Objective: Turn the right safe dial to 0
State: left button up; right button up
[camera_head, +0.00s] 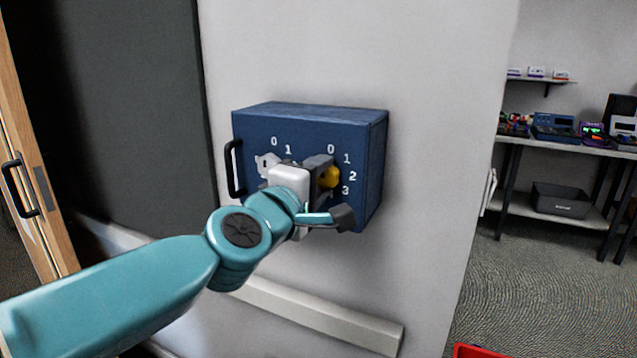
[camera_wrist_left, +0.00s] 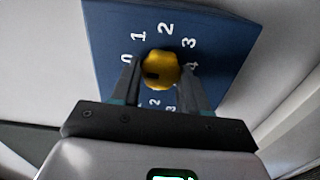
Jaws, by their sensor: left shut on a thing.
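The blue safe (camera_head: 300,112) is fixed to the pale wall, with two numbered dials on its front. The right dial is yellow (camera_head: 329,177), with 0, 1, 2 and 3 readable around it in the head view. My left gripper (camera_head: 333,190) is shut on this dial, and its body covers part of the safe's front. In the left wrist view the yellow dial (camera_wrist_left: 163,66) sits between the two fingers. A dark mark shows on its face towards the 0 side; its exact reading is unclear. The left dial (camera_head: 266,161) is whitish and partly hidden. My right gripper is out of view.
A black handle (camera_head: 232,168) sticks out at the safe's left edge. A pale rail (camera_head: 320,316) runs along the wall below. A shelf with devices (camera_head: 565,143) stands far right, with a dark bin (camera_head: 561,201). A wooden door (camera_head: 22,150) is at the far left.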

pick_arm(q)
jog(key=shift+n, duration=0.5)
jog(key=o, duration=1)
jog(key=shift+o, duration=0.2)
jog(key=p+v, duration=0.1)
jog(key=v, duration=1.5)
jog(key=shift+s, duration=0.15)
